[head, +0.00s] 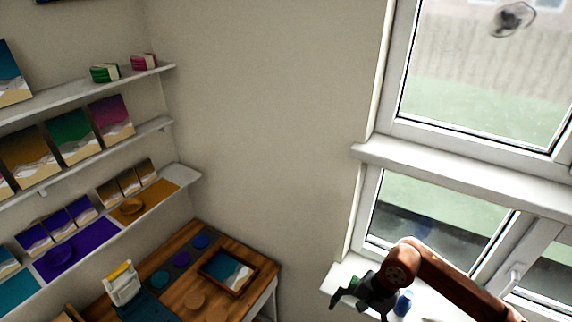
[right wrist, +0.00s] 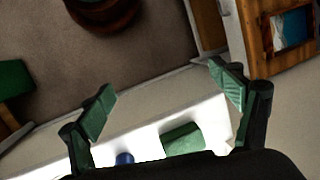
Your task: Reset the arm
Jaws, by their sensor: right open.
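My right arm (head: 440,275), reddish-brown, comes in from the lower right in the head view. Its dark green gripper (head: 342,298) hangs in front of the white window sill. In the right wrist view the two green fingers of the right gripper (right wrist: 163,93) stand wide apart with nothing between them. Beyond them show floor and a white surface. My left gripper is in neither view.
A wooden table (head: 182,290) holds a framed seascape tray (head: 226,271) and several coloured discs. Shelves with pictures line the left wall. A blue item (head: 403,304) is beside the right gripper; a green block (right wrist: 183,138) lies on the white surface.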

